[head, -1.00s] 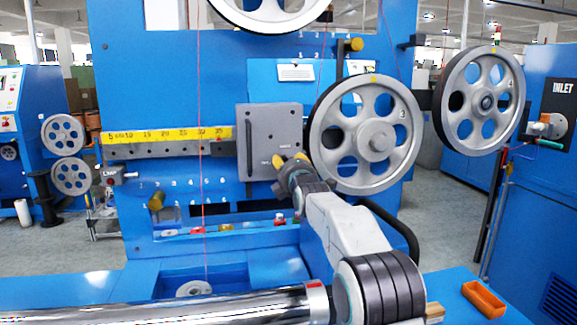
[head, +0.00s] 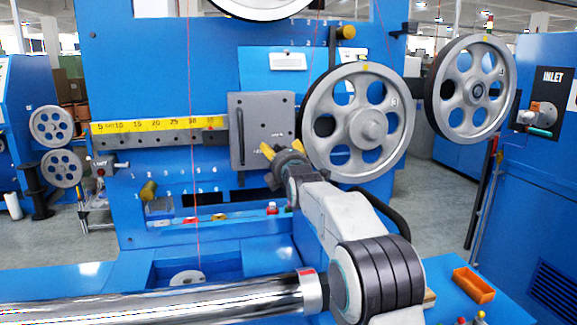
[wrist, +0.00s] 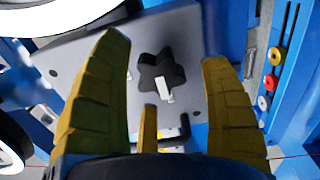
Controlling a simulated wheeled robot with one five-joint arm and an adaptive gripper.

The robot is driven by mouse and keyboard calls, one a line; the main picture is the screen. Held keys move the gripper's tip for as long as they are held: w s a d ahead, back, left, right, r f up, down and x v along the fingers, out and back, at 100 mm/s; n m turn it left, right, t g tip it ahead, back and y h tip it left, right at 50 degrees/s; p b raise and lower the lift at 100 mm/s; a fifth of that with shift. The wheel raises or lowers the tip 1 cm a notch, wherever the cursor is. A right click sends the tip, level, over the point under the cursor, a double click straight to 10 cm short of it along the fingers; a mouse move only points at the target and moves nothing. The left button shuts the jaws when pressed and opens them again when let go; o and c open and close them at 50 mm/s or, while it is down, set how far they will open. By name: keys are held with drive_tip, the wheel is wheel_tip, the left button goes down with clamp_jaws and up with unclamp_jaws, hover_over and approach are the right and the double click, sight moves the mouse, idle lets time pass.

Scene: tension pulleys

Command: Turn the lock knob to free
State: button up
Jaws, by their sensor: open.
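The lock knob (wrist: 160,72) is a black star-shaped knob with a pale bar marking, on a grey plate (wrist: 195,40) in the wrist view. My gripper (wrist: 165,50) is open, its yellow fingers spread to the left and right of the knob in that view, with a shorter finger below. I cannot tell whether any finger touches the knob. In the head view my gripper (head: 281,150) is at the lower right of the grey plate (head: 262,112), and the knob is not discernible there.
A large spoked pulley (head: 350,160) stands close to the right of my gripper. A black handle (head: 241,140) is on the plate's left side. A yellow scale (head: 155,127) runs left from the plate. An orange tray (head: 474,285) lies at lower right.

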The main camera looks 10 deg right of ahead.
drive_tip(key=s, duration=1)
drive_tip(key=shift+s, duration=0.35)
drive_tip(key=shift+r, duration=0.1)
drive_tip(key=s+m+g+p, duration=0.7)
drive_tip(key=s+p, duration=0.5)
drive_tip(key=s, duration=0.9)
drive_tip(key=s+m+g+p, duration=0.7)
drive_tip(key=s+m+p, duration=0.4)
drive_tip(key=s, duration=1)
drive_tip(key=shift+f+g+p, duration=0.3)
drive_tip(key=shift+f+p, duration=0.15)
